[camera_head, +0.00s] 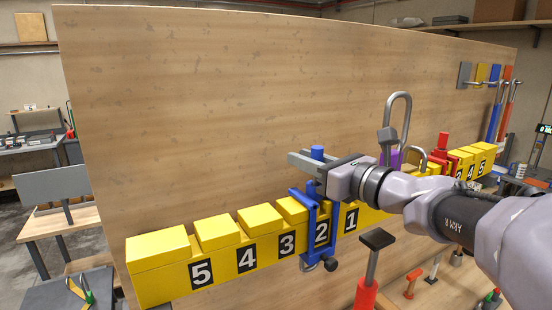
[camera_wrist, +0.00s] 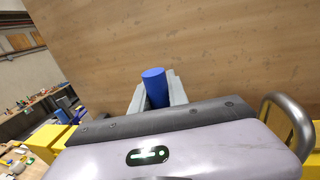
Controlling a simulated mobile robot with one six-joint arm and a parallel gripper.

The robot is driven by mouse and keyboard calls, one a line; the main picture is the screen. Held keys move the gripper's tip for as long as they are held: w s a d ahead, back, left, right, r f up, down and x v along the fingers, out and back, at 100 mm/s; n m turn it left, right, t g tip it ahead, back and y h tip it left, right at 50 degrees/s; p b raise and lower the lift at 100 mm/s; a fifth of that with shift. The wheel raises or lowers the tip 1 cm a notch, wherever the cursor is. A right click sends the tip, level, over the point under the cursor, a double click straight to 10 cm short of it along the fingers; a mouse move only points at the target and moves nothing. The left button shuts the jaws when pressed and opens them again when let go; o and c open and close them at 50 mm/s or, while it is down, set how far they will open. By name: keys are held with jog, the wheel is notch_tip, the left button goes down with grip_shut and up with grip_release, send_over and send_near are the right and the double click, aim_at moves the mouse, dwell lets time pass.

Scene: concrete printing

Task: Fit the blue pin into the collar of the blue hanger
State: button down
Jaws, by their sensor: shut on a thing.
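My gripper (camera_head: 312,160) is shut on the blue pin (camera_head: 317,152). The pin's top stands up between the grey jaws, close to upright. In the wrist view the blue pin (camera_wrist: 154,86) shows between the jaw fingers (camera_wrist: 156,96), above the dark edge of my wrist. The blue hanger (camera_head: 309,218) straddles the yellow rail at the block marked 2, with a dark knob at its lower end. The gripper is just above the hanger. The collar and the pin's lower end are largely hidden by the jaws, so I cannot tell whether the pin is in the collar.
The yellow rail (camera_head: 165,262) with numbered blocks runs along a tall wooden panel (camera_head: 190,110). A purple piece with a metal loop (camera_head: 398,110) and a red hanger (camera_head: 441,148) stand farther right. A red-handled tool (camera_head: 366,292) rises in front.

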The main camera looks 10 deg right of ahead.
jog(key=shift+f+b, duration=1)
jog(key=shift+f, duration=0.2)
jog(key=c, duration=1.2)
grip_release()
jog(key=shift+s, duration=0.1)
